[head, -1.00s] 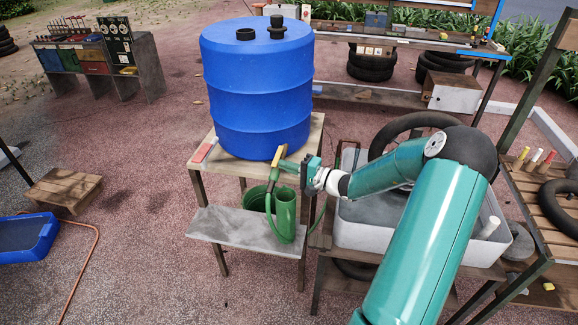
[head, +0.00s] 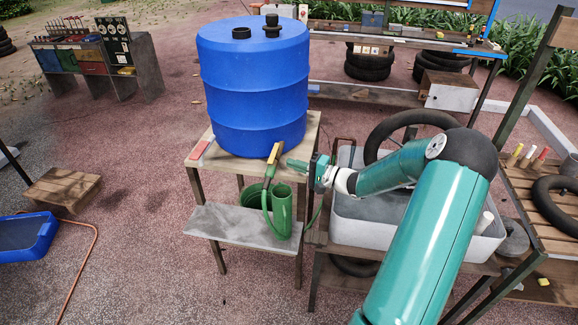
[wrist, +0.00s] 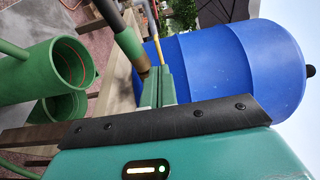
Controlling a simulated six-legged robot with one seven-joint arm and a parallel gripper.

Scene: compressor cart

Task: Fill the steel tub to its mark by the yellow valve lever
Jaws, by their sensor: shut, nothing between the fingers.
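The yellow valve lever (head: 274,153) sits on the tap at the foot of the blue drum; it also shows in the wrist view (wrist: 157,38). In the wrist view the can (wrist: 75,62) has a reddish ring inside. A light grey tub (head: 365,236), possibly the steel tub, stands at the right; its mark and water level cannot be made out. My gripper (head: 290,163) is shut and empty, just right of the lever.
The blue drum (head: 253,90) stands on a wooden stand (head: 222,160) with a grey lower shelf (head: 235,228). A tyre (head: 380,135) leans at the grey tub. A wooden rack (head: 550,210) is at far right. Open ground lies left of the stand.

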